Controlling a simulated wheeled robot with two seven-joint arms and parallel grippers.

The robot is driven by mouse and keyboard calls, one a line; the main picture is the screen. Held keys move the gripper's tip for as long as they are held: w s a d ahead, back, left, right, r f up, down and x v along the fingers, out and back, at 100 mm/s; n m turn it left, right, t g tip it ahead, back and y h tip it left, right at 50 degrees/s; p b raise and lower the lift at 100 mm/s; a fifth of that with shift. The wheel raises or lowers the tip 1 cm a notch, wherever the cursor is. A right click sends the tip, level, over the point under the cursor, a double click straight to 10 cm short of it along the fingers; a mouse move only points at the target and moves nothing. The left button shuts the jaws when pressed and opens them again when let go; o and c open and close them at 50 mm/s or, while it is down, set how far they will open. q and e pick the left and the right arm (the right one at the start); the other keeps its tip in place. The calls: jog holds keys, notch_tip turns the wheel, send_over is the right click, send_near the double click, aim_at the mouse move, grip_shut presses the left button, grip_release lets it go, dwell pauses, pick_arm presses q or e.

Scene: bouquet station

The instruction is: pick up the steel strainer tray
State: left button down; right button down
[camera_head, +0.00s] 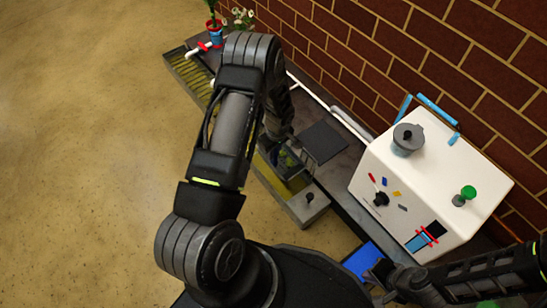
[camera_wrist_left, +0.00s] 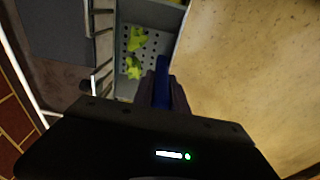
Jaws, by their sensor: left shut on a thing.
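The steel strainer tray (camera_wrist_left: 153,45) is a grey box with a perforated floor, and it holds yellow-green pieces (camera_wrist_left: 134,67). In the head view it shows partly behind my left arm, in the grey counter. My left gripper (camera_wrist_left: 166,88) is shut on a blue part at the near edge of the tray, seen between its dark fingers. In the head view my left gripper (camera_head: 286,146) is over the tray and mostly hidden by its own wrist. My right gripper (camera_head: 381,273) is low at the right, by a blue flat panel (camera_head: 362,262), and its jaws are unclear.
A white box (camera_head: 430,165) with a grey pot (camera_head: 407,139) and a green-topped item (camera_head: 466,194) stands at the right against the brick wall. A dark square plate (camera_head: 322,142) lies beside the tray. A potted plant (camera_head: 215,35) stands at the far end. Open floor lies left.

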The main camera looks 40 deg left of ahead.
pick_arm(q)
jog(key=shift+r+p, duration=0.35)
jog(key=shift+r, duration=1.35)
pick_arm(e)
jog(key=shift+s+a+r, duration=0.1)
jog(key=shift+s+r, duration=0.05)
jog(key=shift+r, duration=0.4)
